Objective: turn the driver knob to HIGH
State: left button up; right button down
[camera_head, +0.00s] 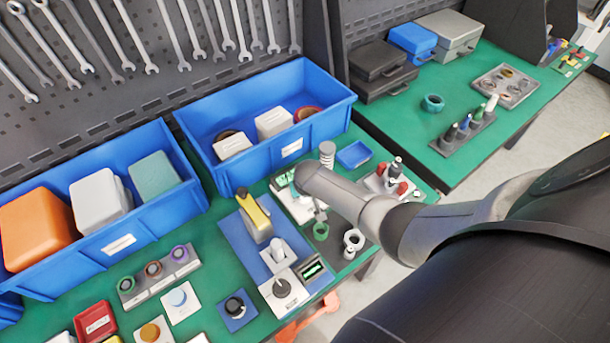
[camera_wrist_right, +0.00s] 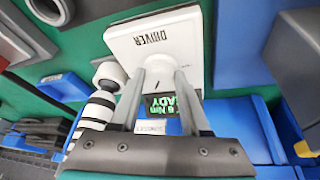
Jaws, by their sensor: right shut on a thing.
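The white driver plate (camera_wrist_right: 190,30), printed "DRIVER", fills the upper middle of the right wrist view. Its round white dial face (camera_wrist_right: 158,76) carries a dark tick mark. My right gripper (camera_wrist_right: 160,88) is shut on the driver knob, which is mostly hidden between the fingers. The green driver display (camera_wrist_right: 163,106) shows beyond the fingers and seems to read "6 Nm READY". In the head view, a white plate (camera_head: 292,207) shows partly beneath my right arm, which hides the knob and most of the gripper. My left gripper is not in view.
A striped white cylinder (camera_wrist_right: 97,112) stands close beside the gripper. In the head view, a blue fixture (camera_head: 235,243) with a yellow lever (camera_head: 253,213) lies left of the plate. A blue bin (camera_head: 250,107) stands behind. A small blue tray (camera_head: 354,154) lies to the right.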

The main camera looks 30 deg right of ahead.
jog(key=shift+a+m+h, duration=0.25)
jog(key=shift+m+h, duration=0.05)
jog(key=shift+m, duration=0.7)
jog(key=m+g, duration=0.1)
jog(key=m, duration=0.1)
jog(key=shift+w+f+m+h+b, duration=0.1)
jog(key=shift+w+m+h+b, duration=0.05)
jog(key=shift+m+h+b, duration=0.2)
jog(key=m+b, duration=0.1)
jog(key=m, duration=0.1)
jog(key=m+g+h+b, duration=0.1)
jog(key=m, duration=0.1)
jog(key=shift+w+m+g, duration=0.15)
jog(key=shift+m+g, duration=0.15)
jog(key=shift+m, duration=0.05)
jog(key=shift+c, duration=1.9)
grip_release()
jog(key=shift+r, duration=0.2)
